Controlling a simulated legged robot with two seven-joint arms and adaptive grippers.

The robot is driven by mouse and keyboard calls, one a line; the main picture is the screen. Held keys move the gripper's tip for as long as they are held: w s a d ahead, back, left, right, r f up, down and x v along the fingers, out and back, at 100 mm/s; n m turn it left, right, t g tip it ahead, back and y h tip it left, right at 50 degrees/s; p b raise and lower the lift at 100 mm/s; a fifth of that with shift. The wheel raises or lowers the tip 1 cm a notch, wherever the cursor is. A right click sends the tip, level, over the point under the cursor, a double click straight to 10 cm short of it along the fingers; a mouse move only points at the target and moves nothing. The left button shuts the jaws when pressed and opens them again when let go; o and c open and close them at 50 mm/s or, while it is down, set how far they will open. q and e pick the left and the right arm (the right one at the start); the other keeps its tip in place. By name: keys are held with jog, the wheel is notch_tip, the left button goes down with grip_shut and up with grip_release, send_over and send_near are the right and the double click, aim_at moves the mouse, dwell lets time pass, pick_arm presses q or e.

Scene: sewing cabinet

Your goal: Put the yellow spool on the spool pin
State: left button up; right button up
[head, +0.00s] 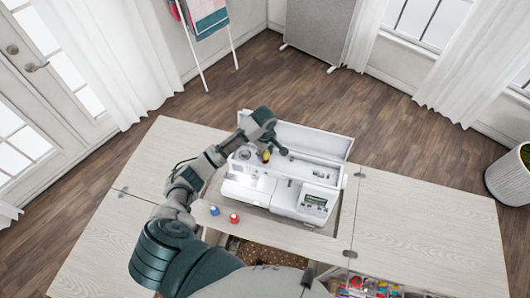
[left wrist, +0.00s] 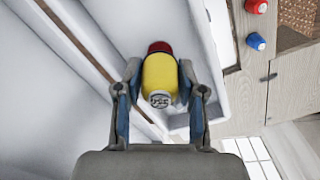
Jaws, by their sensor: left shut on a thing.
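The yellow spool (head: 266,155) is between the fingers of my left gripper (head: 270,151), over the white sewing machine (head: 262,190). In the left wrist view, the yellow spool (left wrist: 159,80) sits between the two fingers of the left gripper (left wrist: 158,76), its printed end facing the camera. A dark red part (left wrist: 159,47) shows just beyond the spool; I cannot tell what it is. The spool pin is not distinguishable in either view. My right gripper is not in view.
A blue spool (head: 214,211) and a red spool (head: 234,218) stand on the pale wood cabinet top (head: 420,235), left of the machine's front. The machine's raised lid (head: 310,138) stands behind it. An open drawer with colourful items (head: 365,287) is at the bottom.

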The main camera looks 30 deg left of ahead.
pick_arm(q)
jog(key=shift+f, duration=0.35)
jog(key=shift+f, duration=0.35)
jog(key=o, duration=0.9)
notch_tip(320, 180, up, 12)
jog(key=shift+f, duration=0.1)
